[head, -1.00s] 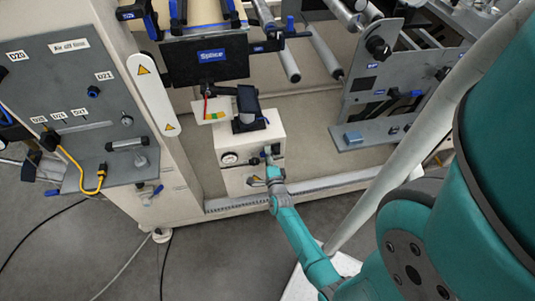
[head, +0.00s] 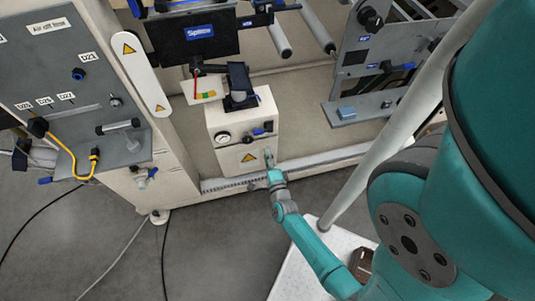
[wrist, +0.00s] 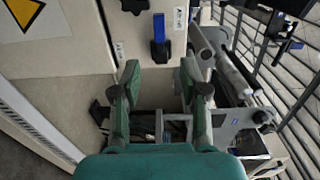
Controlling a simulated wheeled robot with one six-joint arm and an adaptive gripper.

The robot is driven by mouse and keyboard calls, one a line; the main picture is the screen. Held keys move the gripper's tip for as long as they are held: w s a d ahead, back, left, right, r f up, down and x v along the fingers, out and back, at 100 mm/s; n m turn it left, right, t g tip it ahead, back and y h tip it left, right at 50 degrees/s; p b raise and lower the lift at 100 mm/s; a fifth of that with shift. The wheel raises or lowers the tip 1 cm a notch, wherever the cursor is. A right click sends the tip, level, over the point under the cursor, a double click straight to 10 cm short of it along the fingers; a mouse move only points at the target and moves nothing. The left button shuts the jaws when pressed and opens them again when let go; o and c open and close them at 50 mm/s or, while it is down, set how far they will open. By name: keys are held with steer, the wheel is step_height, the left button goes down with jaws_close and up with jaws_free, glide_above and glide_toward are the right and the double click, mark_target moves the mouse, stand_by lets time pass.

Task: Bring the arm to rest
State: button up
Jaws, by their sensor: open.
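My gripper (head: 261,171) is in front of the lower part of a cream box with a round gauge (head: 238,117) in the head view. In the wrist view my gripper (wrist: 160,78) shows two teal fingers spread apart. Nothing is between them, and the cream machine surface lies beyond. My teal arm reaches up from the lower right of the head view. I cannot tell the exact gap between the fingertips and the box.
A grey panel with a yellow cable (head: 62,145) stands at left. A black Splice panel (head: 196,34) hangs above the box. A grey bracket shelf (head: 365,108) is at right. Grey floor (head: 110,255) is open at the lower left, with loose cables.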

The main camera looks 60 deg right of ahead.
stand_by(0.4)
steer(key=s+a+r+n+t+y, duration=0.2)
steer(key=s+a+r+n+y, duration=0.25)
steer(key=a+n, duration=0.4)
steer(key=s+a+r+n+t+y, duration=0.25)
steer(key=s+a+r+n, duration=0.3)
steer(key=a, duration=0.55)
steer(key=s+a+r+n+y, duration=0.3)
steer(key=s+a+r+n, duration=0.1)
steer(key=r+n, duration=0.3)
steer(key=s+a+r+n+g+y, duration=0.1)
steer(key=s+a+r+n+y, duration=0.2)
steer(key=s+a+r+n, duration=0.2)
step_height(320, 180, up, 4)
steer(key=shift+s+a+f+n+y, duration=0.2)
steer(key=shift+a+n+y, duration=0.15)
steer(key=shift+n, duration=0.65)
